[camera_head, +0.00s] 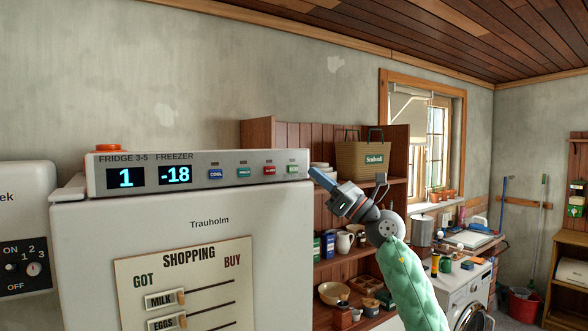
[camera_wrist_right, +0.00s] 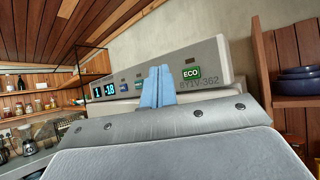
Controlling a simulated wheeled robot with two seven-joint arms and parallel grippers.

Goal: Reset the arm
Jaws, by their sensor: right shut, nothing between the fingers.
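My right gripper (camera_head: 318,176) is at the right end of the fridge's control panel (camera_head: 200,173), with its blue fingertips close to the panel's end. In the right wrist view the blue fingers (camera_wrist_right: 157,87) are together and empty, in front of the panel, just left of the green ECO button (camera_wrist_right: 192,73). I cannot tell whether they touch it. My right arm (camera_head: 412,285), in a green sleeve, rises from the lower right. The panel shows 1 and -18 and has several coloured buttons. My left gripper is not in view.
The white fridge (camera_head: 80,240) carries a shopping board (camera_head: 190,285) and stands left of my arm. Wooden shelves (camera_head: 335,255) with a basket (camera_head: 362,160), jars and bowls are behind my gripper. A washing machine (camera_head: 468,290) stands at the right.

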